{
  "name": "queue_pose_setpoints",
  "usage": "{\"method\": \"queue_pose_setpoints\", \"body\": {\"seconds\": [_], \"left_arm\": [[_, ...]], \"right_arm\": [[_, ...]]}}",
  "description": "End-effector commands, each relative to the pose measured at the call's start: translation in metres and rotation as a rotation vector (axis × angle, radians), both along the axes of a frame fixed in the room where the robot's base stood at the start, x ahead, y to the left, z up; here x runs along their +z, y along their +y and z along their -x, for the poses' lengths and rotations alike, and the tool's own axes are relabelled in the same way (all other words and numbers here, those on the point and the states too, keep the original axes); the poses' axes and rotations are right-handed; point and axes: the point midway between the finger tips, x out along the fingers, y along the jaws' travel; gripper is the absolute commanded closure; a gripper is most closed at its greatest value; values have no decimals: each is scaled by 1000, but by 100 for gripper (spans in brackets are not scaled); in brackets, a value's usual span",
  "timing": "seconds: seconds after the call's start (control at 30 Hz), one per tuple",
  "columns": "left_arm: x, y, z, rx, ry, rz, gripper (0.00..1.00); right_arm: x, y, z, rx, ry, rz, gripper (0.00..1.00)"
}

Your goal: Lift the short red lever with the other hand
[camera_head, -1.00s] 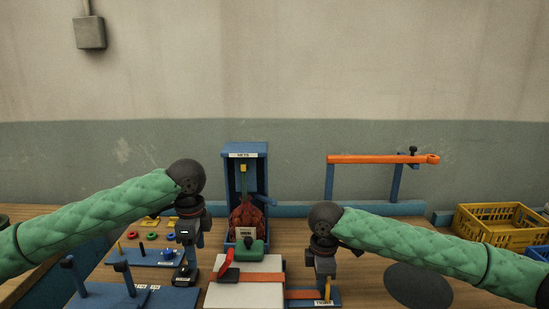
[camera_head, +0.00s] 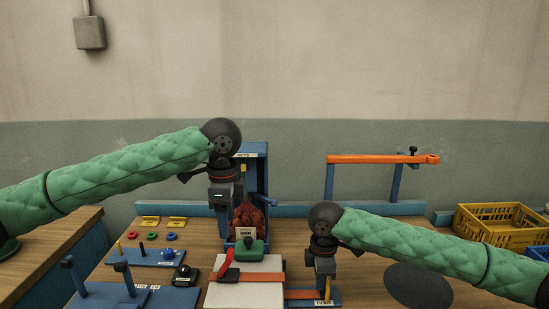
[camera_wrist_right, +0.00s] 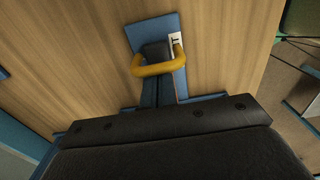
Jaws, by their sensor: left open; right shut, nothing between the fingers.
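A short red lever (camera_head: 226,263) rises at a slant on the left of a pale block (camera_head: 243,294), beside a dark piece and a green part (camera_head: 250,247). My left gripper (camera_head: 225,236) is open, above and behind the lever and apart from it, in front of the blue stand. Its fingertips are small and partly lost against the stand. My right gripper (camera_head: 323,276) is shut with nothing held, low over a small blue plate at a yellow handle (camera_head: 327,289). In the right wrist view the yellow handle (camera_wrist_right: 152,70) loops around the dark fingertips (camera_wrist_right: 155,51).
The tall blue stand (camera_head: 262,175) holds a red net sack (camera_head: 247,218). An orange bar (camera_head: 375,159) on blue posts stands at the back right. Yellow crates (camera_head: 500,224) stand far right. A blue board with pegs (camera_head: 155,257) lies left.

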Motion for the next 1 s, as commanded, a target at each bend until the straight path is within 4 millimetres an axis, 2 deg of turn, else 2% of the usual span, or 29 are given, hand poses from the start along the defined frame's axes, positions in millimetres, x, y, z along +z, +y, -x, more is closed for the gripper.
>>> {"method": "queue_pose_setpoints", "body": {"seconds": [0.17, 0.7, 1.0], "left_arm": [[-9, 0, 0, 12, 1, -1, 42], [-72, 1, 1, 12, 2, 0, 42], [-96, 0, 0, 11, 0, -1, 42]], "right_arm": [[-1, -1, 0, -2, 1, 2, 100], [-1, -1, 0, -2, 1, 2, 100], [-1, -1, 0, -2, 1, 2, 100]]}}
